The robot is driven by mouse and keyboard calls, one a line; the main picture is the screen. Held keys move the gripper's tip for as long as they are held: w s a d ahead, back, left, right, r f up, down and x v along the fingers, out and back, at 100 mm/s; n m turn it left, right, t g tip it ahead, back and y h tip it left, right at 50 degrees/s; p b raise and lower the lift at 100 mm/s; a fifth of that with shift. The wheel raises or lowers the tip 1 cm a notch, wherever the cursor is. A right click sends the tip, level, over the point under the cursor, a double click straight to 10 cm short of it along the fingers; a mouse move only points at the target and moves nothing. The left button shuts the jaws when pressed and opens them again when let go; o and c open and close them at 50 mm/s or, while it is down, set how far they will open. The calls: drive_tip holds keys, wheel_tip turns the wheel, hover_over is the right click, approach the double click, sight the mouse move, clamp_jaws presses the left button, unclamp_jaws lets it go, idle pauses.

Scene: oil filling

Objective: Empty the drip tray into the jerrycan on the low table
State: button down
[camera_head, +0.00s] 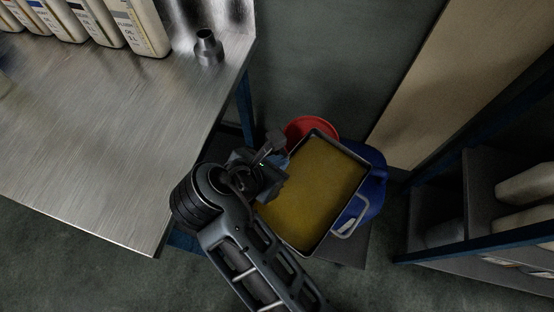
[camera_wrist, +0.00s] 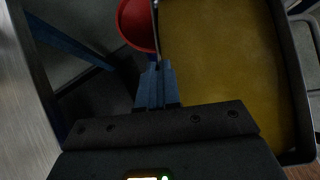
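The drip tray (camera_head: 342,147) is a dark rectangular pan with yellow-brown oil (camera_head: 318,188) spread over its bottom. My gripper (camera_head: 279,176) is at the tray's left side. In the wrist view its fingers (camera_wrist: 157,84) are closed together on the tray's left wall (camera_wrist: 156,32). The tray looks roughly level from above. A blue jerrycan (camera_head: 376,182) shows beyond and below the tray's right side, mostly hidden by it. The low table (camera_head: 350,249) shows as a grey surface under them.
A red funnel (camera_head: 311,127) shows behind the tray, also in the wrist view (camera_wrist: 136,24). A metal workbench (camera_head: 110,130) at left holds several white bottles (camera_head: 142,27) and a grey nozzle-like part (camera_head: 207,48). A shelf (camera_head: 470,205) stands at right.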

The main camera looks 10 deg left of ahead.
drive_tip(key=shift+r+g+p, duration=0.4)
drive_tip(key=shift+g+p, duration=0.2)
drive_tip(key=shift+p, duration=1.65)
drive_tip(key=shift+w+r+p, duration=0.15)
drive_tip(key=shift+r+p, duration=0.1)
drive_tip(key=shift+p, duration=0.1)
drive_tip(key=shift+w+a+r+n+g, duration=0.15)
drive_tip(key=shift+r+n+g, duration=0.2)
drive_tip(key=shift+g, duration=0.25)
drive_tip(key=shift+r, duration=0.2)
idle(1.0)
drive_tip(key=shift+w+r+g, duration=0.35)
drive_tip(key=shift+r+g, duration=0.25)
drive_tip(key=shift+g, duration=0.3)
idle(0.5)
drive_tip(key=shift+w+r, duration=0.1)
drive_tip(key=shift+r, duration=0.05)
drive_tip(key=shift+w+a+r+n+g+h, duration=0.15)
drive_tip(key=shift+w+r+n+g, duration=0.15)
drive_tip(key=shift+g, duration=0.2)
drive_tip(key=shift+w+d+r+n+g+h, duration=0.1)
drive_tip(key=shift+w+r+g+h, duration=0.1)
drive_tip(key=shift+r+g, duration=0.25)
